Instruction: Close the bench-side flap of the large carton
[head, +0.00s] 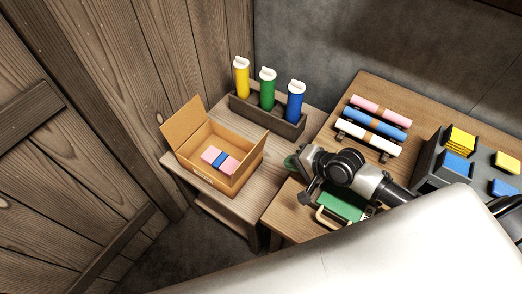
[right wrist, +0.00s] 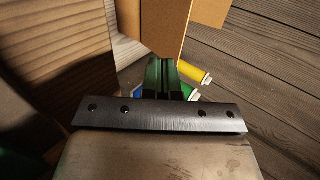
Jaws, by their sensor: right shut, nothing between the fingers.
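The large carton (head: 197,174) stands open-topped on a low wooden table in the head view. One flap (head: 184,122) stands up at its left rear. I cannot clearly tell a flap from the wall on the carton's right side. My right gripper (head: 292,162) is to the right of the carton, apart from it in the head view. In the right wrist view its green fingers (right wrist: 171,78) are together and empty, with brown cardboard (right wrist: 158,28) beyond them. My left gripper is not in view.
A rack (head: 264,112) with yellow, green and blue bottles stands behind the carton. The bench on the right holds rolls (head: 373,120), a green case (head: 344,205) below my right arm, and a grey block holder (head: 433,162). A plank wall (head: 110,90) is at left.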

